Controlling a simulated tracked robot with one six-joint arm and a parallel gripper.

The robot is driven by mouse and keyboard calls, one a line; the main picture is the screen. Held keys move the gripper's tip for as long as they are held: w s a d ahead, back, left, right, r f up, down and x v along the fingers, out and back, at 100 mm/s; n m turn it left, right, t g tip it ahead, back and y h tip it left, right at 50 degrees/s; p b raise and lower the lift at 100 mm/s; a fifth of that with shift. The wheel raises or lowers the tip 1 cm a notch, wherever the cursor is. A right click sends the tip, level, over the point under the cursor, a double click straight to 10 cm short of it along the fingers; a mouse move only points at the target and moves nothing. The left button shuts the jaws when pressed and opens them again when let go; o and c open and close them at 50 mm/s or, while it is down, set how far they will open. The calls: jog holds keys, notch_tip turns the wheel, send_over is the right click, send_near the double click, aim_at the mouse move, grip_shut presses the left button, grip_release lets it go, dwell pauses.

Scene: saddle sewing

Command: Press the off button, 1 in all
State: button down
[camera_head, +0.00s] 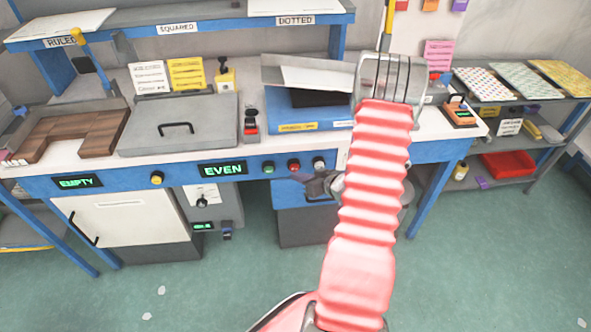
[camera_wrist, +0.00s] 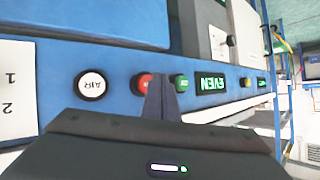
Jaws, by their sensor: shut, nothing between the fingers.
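The red button (camera_head: 294,165) sits on the blue front rail of the bench, between a green button (camera_head: 268,168) and a pale button (camera_head: 319,162). In the wrist view the red button (camera_wrist: 143,82) is partly hidden behind my shut fingers, and its lettering cannot be read. The green button (camera_wrist: 181,83) is just right of the fingers, and the white button (camera_wrist: 91,84) marked AIR is to the left. My gripper (camera_wrist: 160,82) is shut and empty, its tips overlapping the red button's right side. In the head view my gripper (camera_head: 297,177) is just below the red button; contact cannot be told.
A lit EVEN display (camera_head: 222,169) and a yellow button (camera_head: 157,178) are farther left on the rail. A blue-based machine (camera_head: 300,125) stands on the bench above. A shelf rack (camera_head: 520,140) stands at right. The green floor in front is mostly clear.

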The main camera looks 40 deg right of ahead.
jog(key=s+a, duration=0.1)
jog(key=s, duration=0.1)
jog(key=s+a, duration=0.1)
jog(key=s, duration=0.1)
jog(key=shift+a, duration=0.4)
dwell(0.9)
